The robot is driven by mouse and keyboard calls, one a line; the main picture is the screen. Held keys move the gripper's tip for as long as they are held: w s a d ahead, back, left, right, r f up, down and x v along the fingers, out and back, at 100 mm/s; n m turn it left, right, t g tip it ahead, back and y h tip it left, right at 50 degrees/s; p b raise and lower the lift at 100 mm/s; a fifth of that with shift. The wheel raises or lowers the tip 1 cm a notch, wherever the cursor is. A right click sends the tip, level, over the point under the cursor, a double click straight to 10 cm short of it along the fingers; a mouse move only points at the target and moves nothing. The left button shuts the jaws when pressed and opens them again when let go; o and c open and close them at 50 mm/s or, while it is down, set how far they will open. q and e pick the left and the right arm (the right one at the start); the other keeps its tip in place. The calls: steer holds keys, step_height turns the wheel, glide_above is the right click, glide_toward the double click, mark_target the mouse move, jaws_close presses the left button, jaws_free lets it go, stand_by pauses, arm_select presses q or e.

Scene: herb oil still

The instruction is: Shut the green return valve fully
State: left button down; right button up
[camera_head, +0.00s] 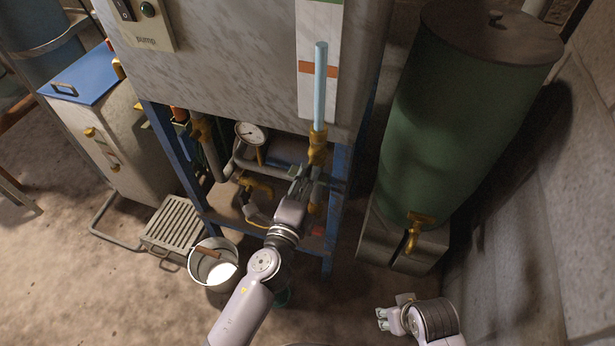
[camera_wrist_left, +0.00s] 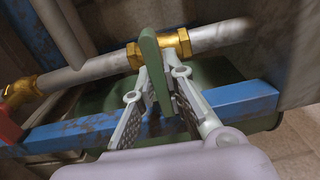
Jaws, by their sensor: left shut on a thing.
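The green return valve shows in the left wrist view as a flat green handle (camera_wrist_left: 155,68) on a brass valve body (camera_wrist_left: 176,46), set in a grey pipe. The handle stands crosswise to the pipe. My left gripper (camera_wrist_left: 158,84) has its fingers on both sides of the handle and is shut on it. In the head view my left gripper (camera_head: 301,180) reaches under the grey tank, and the handle is hidden there by the gripper. My right gripper (camera_head: 381,319) is at the lower right, away from the pipes; its fingertips are small and their gap is unclear.
A blue frame (camera_head: 331,222) stands around the pipes, and its bar (camera_wrist_left: 238,99) runs close below the handle. A gauge (camera_head: 251,134) and a sight tube (camera_head: 320,85) are near. A bucket (camera_head: 213,287) stands on the floor. A green drum (camera_head: 440,120) with a brass tap (camera_head: 415,230) is right.

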arm_select(q)
steer(key=c, duration=1.7)
jaws_free()
steer(key=shift+o, duration=0.2)
steer(key=v, duration=0.7)
steer(key=shift+s, duration=0.25)
